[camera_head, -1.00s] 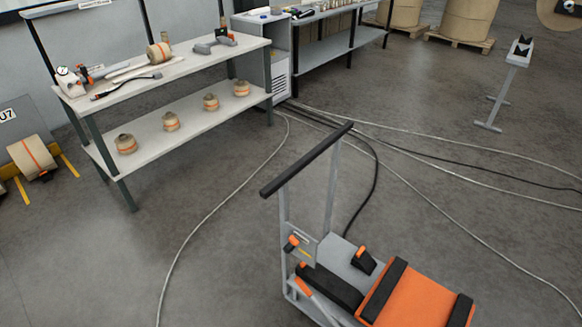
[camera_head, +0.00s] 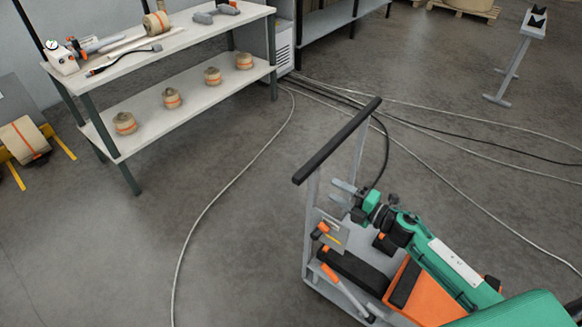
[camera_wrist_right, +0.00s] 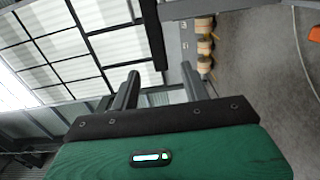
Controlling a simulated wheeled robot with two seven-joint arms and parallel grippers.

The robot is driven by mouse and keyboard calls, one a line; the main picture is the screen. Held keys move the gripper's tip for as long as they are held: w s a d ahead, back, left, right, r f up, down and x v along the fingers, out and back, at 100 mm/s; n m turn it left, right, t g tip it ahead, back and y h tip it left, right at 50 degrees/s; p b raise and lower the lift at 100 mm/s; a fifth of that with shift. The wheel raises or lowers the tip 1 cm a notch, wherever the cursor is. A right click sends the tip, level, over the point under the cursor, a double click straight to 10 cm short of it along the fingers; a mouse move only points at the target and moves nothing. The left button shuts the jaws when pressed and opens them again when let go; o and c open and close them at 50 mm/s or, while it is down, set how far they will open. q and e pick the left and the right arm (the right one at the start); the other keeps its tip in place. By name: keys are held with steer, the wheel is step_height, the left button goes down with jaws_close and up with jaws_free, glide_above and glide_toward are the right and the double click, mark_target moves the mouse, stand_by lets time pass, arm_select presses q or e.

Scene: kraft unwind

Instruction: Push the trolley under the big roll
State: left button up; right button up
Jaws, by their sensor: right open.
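The trolley (camera_head: 345,262) stands at the lower middle right in the head view. It has a grey frame, a black handle bar (camera_head: 338,142) and an orange top with black pads. My right gripper (camera_head: 340,195) reaches over the trolley, just below and right of the handle bar. It is open and looks empty. In the right wrist view, its two fingers (camera_wrist_right: 160,85) stand apart, and a black bar (camera_wrist_right: 151,30), apparently the handle, lines up with the gap between them. I cannot tell whether they touch. No big roll is clearly identifiable. My left gripper is out of view.
A two-level bench (camera_head: 190,100) with tools and several small rolls stands at upper left. A roll (camera_head: 24,140) sits near yellow forks at far left. Cables (camera_head: 225,190) cross the floor. A grey stand (camera_head: 515,60) is at upper right. Open floor lies left of the trolley.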

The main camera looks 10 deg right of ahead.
mark_target(299, 170)
steer(key=p+x, duration=0.1)
steer(key=x, duration=0.3)
steer(key=p+x, duration=0.1)
steer(key=x, duration=0.3)
steer(key=p+x, duration=0.1)
steer(key=x, duration=0.3)
steer(key=shift+w+a+r, duration=0.15)
steer(key=shift+a+r, duration=0.1)
steer(key=shift+w+a+f, duration=0.1)
steer(key=shift+w+a, duration=0.25)
steer(key=shift+w, duration=0.15)
jaws_close()
